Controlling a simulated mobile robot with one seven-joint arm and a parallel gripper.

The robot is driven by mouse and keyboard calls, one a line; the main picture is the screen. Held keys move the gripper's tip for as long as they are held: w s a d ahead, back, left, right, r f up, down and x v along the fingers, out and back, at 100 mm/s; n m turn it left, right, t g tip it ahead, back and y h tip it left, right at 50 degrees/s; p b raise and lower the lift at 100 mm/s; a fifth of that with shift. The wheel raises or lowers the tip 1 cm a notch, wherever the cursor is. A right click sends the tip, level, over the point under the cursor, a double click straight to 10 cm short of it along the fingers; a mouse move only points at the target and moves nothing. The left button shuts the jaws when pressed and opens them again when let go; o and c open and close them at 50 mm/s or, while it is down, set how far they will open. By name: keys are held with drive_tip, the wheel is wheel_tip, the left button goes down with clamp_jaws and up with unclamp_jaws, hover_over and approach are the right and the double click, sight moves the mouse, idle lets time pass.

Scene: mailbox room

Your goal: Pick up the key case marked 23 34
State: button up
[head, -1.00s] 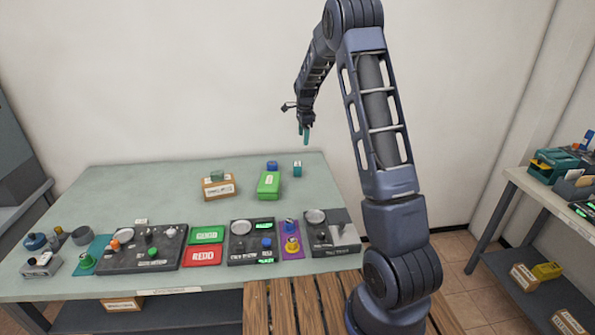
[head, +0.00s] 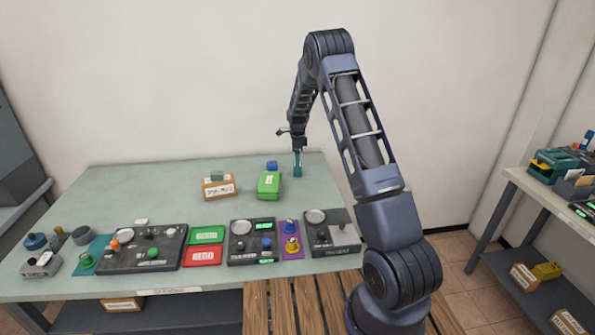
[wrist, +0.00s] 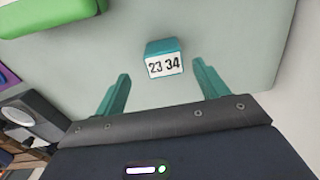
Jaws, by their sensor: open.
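The key case (wrist: 164,58) is a small teal block with a white label reading 23 34, upright on the table in the wrist view. In the head view the key case (head: 298,172) stands at the back right of the table, partly hidden by my gripper. My gripper (wrist: 158,80) has its two teal fingers spread and empty in the wrist view, with the case ahead of the gap between them. In the head view my gripper (head: 297,160) points down over the case. I cannot tell if it touches the case.
A cardboard box (head: 218,188) stands farther left. Dark panels (head: 142,250) with knobs line the table's front. The table (head: 130,190) is clear at the back left.

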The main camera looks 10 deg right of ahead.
sight(297, 169)
drive_tip(key=shift+w+d+f, duration=0.1)
drive_tip(key=shift+w+f, duration=0.05)
drive_tip(key=shift+f, duration=1.15)
drive_tip(key=shift+w+f, duration=0.1)
drive_tip(key=shift+f, duration=1.2)
drive_tip(key=c, duration=1.1)
